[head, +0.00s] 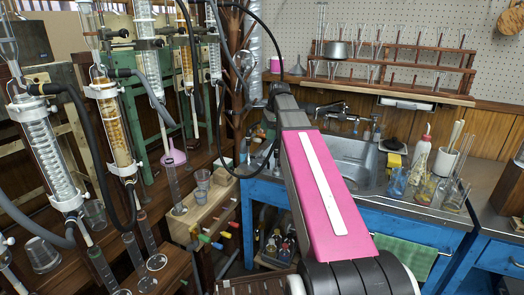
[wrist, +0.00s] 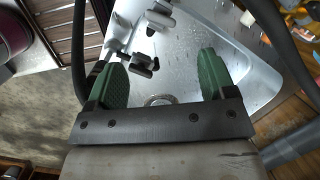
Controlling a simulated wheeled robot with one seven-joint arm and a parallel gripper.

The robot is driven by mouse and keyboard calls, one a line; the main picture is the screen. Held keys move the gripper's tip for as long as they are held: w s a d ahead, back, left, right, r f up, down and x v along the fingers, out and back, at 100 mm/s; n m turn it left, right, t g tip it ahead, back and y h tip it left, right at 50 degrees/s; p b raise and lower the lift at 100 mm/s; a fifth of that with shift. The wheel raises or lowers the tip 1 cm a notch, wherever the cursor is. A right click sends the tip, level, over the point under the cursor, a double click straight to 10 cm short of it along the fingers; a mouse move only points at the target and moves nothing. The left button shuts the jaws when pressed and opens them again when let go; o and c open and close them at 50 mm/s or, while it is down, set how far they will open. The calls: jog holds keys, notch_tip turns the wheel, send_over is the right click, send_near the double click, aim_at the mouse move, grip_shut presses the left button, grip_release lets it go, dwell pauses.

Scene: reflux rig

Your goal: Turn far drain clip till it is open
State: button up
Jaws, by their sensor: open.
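My gripper (wrist: 164,78) is open in the wrist view, with its two green-padded fingers wide apart. A light tap-like fitting with dark levers (wrist: 142,62) shows beyond the fingers, nearer the left pad; contact is not visible. Below is the steel sink, with a round drain ring (wrist: 158,100) partly covered by the gripper's crossbar. I cannot tell for certain which part is the far drain clip, or how it is turned. In the head view my pink-covered arm reaches toward the sink (head: 365,150), and my gripper cannot be made out.
Glass condensers (head: 45,150) with dark hoses crowd the left. A wooden block with coloured pegs (head: 203,205) stands left of my arm. Bottles and brushes (head: 440,165) stand right of the sink. A wooden rack (head: 395,55) hangs behind. Dark hoses pass close to my gripper.

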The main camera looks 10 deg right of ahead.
aim_at(261, 151)
jog(key=f+m, duration=0.2)
jog(key=f, duration=0.1)
jog(key=a+f+m, duration=0.1)
jog(key=f+m, duration=0.1)
jog(key=f, duration=0.1)
jog(key=w+a+f+m+y, duration=0.1)
jog(key=f+m, duration=0.1)
jog(key=f, duration=0.2)
jog(key=shift+a+t, duration=0.1)
jog(key=shift+t, duration=0.3)
jog(key=shift+w, duration=0.1)
jog(key=c, duration=0.9)
